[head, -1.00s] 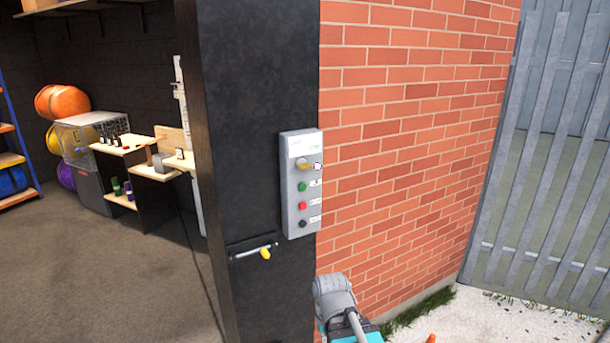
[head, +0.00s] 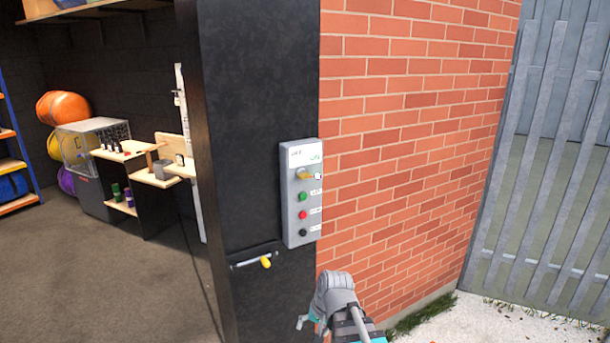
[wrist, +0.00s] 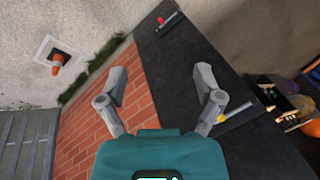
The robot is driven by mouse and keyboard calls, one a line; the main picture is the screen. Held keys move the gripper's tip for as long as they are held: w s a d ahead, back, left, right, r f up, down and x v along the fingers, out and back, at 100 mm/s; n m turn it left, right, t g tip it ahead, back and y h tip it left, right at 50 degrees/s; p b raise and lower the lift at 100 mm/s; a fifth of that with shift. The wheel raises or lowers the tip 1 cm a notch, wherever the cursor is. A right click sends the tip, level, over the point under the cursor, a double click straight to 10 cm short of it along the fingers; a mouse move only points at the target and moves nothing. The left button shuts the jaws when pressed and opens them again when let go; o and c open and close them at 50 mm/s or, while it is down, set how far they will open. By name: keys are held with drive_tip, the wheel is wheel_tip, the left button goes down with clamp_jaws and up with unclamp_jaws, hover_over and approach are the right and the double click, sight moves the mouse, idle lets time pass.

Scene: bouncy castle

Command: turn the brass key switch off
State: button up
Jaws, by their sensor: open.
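The brass key switch (head: 304,174) is at the top of a grey control box (head: 290,212) on the black post, in the head view. Its brass handle looks roughly horizontal. Below it are a green, a red and a black button. My gripper (head: 303,322) is low in the head view, below the box and apart from it, partly cut off by the bottom edge. In the wrist view my gripper (wrist: 161,78) is open and empty, with its fingers wide apart. The key switch cannot be made out in the wrist view.
A bar with a yellow knob (head: 265,262) sticks out of the post below the box. A brick wall (head: 400,130) stands right of the box, with a grey fence beyond. The wrist view also shows an orange cone (wrist: 58,62) and a red-handled part (wrist: 170,21).

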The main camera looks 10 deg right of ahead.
drive_tip(key=w+a+r+m+t+y+p, duration=0.2)
drive_tip(key=w+r+m+t+y+p, duration=0.15)
drive_tip(key=w+r+m, duration=0.55)
drive_tip(key=m+t+p, duration=0.5)
drive_tip(key=m+t, duration=0.7)
drive_tip(key=m, duration=0.8)
approach(305, 175)
drive_tip(key=v, duration=0.4)
drive_tip(key=shift+a+h, duration=0.15)
drive_tip(key=shift+h, duration=0.2)
drive_tip(key=shift+w, duration=0.1)
drive_tip(key=x, duration=1.3)
drive_tip(key=shift+w+a+f, duration=0.2)
drive_tip(key=shift+w+a, duration=0.1)
